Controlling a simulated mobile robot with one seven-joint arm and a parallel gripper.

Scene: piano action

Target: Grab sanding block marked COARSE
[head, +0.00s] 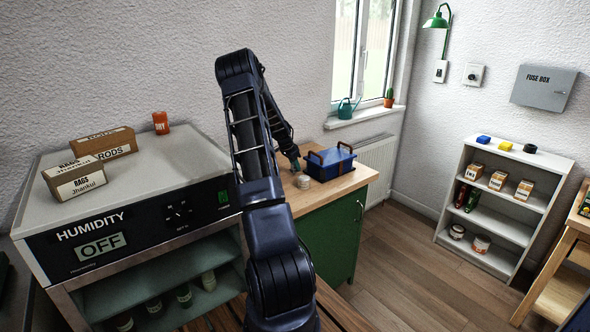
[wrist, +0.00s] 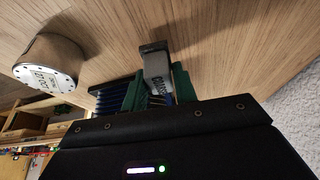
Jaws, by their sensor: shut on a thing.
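In the head view my gripper (head: 296,167) is low over the green cabinet's worktop, and the block cannot be made out there.
A round pale tin (head: 303,182) stands close to my gripper; it also shows in the wrist view (wrist: 48,66). A blue toolbox (head: 331,166) is just to the right. The humidity cabinet (head: 152,210) with boxes on top stands left. The worktop's front right is clear.

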